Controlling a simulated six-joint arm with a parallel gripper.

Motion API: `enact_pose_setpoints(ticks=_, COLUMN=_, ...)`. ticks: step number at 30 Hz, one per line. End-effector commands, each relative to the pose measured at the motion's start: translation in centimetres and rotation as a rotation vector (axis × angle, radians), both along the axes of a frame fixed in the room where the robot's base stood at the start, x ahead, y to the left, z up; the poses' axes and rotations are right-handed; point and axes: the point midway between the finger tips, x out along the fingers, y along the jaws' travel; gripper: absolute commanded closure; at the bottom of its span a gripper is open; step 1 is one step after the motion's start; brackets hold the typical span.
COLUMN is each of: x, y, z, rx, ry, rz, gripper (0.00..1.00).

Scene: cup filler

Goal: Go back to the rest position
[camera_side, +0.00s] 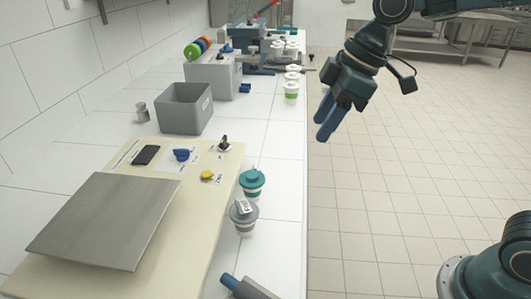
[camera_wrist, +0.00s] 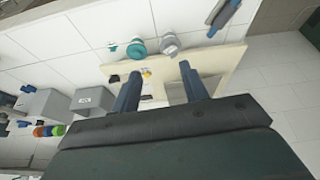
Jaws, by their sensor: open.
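My gripper (camera_side: 324,122) hangs in the air past the right edge of the white counter, over the tiled floor. Its two blue fingers point down and left. In the wrist view the gripper (camera_wrist: 157,82) has its fingers apart with nothing held between them. Nothing touches the fingers in either view.
A teal-lidded cup (camera_side: 252,182) and a grey-lidded cup (camera_side: 243,216) stand beside a beige board (camera_side: 215,225) with a grey metal plate (camera_side: 105,220). A grey bin (camera_side: 184,108) and several lidded cups stand farther back. The floor side is open.

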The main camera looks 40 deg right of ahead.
Motion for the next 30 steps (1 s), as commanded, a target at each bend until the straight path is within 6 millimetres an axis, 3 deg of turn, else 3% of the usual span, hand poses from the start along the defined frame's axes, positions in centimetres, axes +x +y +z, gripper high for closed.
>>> enact_pose_setpoints(ticks=9, x=-6.3, y=-4.4, z=1.3, rx=0.01, ry=-0.032, rz=-0.301, gripper=0.56)
enact_pose_setpoints(ticks=21, x=-14.0, y=-9.0, z=0.0, rx=0.049, ry=-0.076, rz=-0.673, gripper=0.56)
enact_pose_setpoints(ticks=30, x=-17.0, y=-10.7, z=-1.3, rx=0.074, ry=-0.097, rz=-0.826, gripper=0.56)
